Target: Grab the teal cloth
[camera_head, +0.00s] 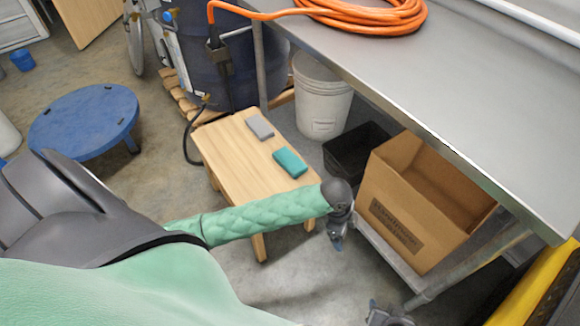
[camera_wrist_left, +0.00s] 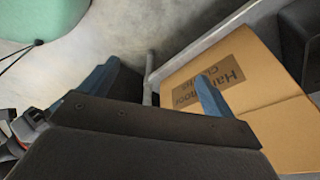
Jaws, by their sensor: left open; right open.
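The teal cloth (camera_head: 290,162) is a small folded rectangle lying flat on a light wooden stool (camera_head: 240,186), near its right edge. My left gripper (camera_head: 338,241) is open and empty, low and to the right of the stool, between it and a cardboard box. In the left wrist view its two blue fingers (camera_wrist_left: 155,90) are apart with nothing between them, and the cloth is out of that view. My right gripper (camera_head: 385,316) shows only partly at the bottom edge of the head view, apart from the cloth.
A grey cloth (camera_head: 260,127) lies beside the teal one. The cardboard box (camera_head: 402,232), also in the wrist view (camera_wrist_left: 185,92), sits on a low shelf under the metal table (camera_head: 470,95). A black bin (camera_head: 352,150) and white bucket (camera_head: 318,100) stand behind. A blue round stool (camera_head: 84,118) is left.

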